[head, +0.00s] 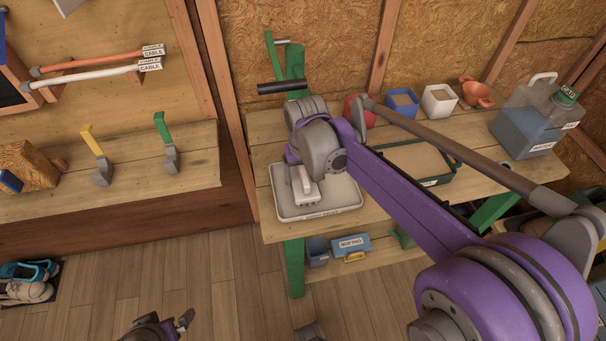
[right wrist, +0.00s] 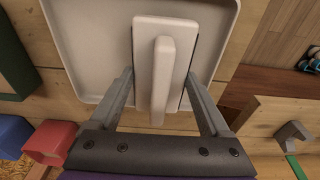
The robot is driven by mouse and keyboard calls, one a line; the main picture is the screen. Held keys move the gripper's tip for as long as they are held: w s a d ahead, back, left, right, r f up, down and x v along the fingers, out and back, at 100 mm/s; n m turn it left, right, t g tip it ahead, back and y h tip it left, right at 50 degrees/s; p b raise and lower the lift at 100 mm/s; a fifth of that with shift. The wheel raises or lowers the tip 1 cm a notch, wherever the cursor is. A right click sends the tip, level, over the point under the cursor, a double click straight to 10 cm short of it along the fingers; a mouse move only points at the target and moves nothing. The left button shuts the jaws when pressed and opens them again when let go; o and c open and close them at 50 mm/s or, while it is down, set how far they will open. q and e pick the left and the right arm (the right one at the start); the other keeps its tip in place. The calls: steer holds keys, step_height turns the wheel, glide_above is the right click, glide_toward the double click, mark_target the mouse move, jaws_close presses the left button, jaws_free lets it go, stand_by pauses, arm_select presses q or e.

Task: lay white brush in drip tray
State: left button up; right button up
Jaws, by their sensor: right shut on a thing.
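The white brush (head: 304,191) is a flat pale block with a raised bar-like handle. My right gripper (head: 300,176) is shut on it and holds it over the left part of the drip tray. In the right wrist view, the brush (right wrist: 165,55) sits between the two grey fingers. The drip tray (head: 345,197) is shallow, pale and rimmed, on the workbench; it also shows behind the brush in the right wrist view (right wrist: 88,50). I cannot tell whether the brush touches the tray floor. My left gripper (head: 184,320) is low at the bottom edge, partly cut off and away from the bench.
Right of the tray are a green-rimmed bin (head: 420,160), a blue box (head: 402,103), a white box (head: 438,101) and a large jug (head: 540,115). A green clamp-like post (head: 294,65) stands behind the tray. A second bench (head: 200,165) is at left.

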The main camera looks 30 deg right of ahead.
steer(key=shift+s, duration=0.1)
steer(key=o, duration=1.3)
steer(key=shift+f, duration=0.1)
steer(key=shift+r, duration=0.25)
steer(key=r, duration=0.3)
steer(key=r+p, duration=0.1)
steer(key=r, duration=0.3)
steer(key=s+r, duration=0.1)
steer(key=r, duration=0.2)
steer(key=shift+s+a+r+p, duration=0.1)
steer(key=shift+a+r+p, duration=0.15)
steer(key=shift+p, duration=0.1)
steer(key=shift+s+r, duration=0.25)
steer(key=shift+r, duration=0.25)
steer(key=s+a+f+n+t, duration=0.1)
steer(key=s+a+f, duration=0.1)
steer(key=s+f, duration=0.5)
steer(key=s+a+f+n+t, duration=0.1)
steer(key=s+f+t, duration=0.1)
steer(key=s+f, duration=0.5)
steer(key=s, duration=0.3)
steer(key=shift+a+n+t, duration=0.3)
steer(key=shift+a+n, duration=0.05)
steer(key=shift+n, duration=0.05)
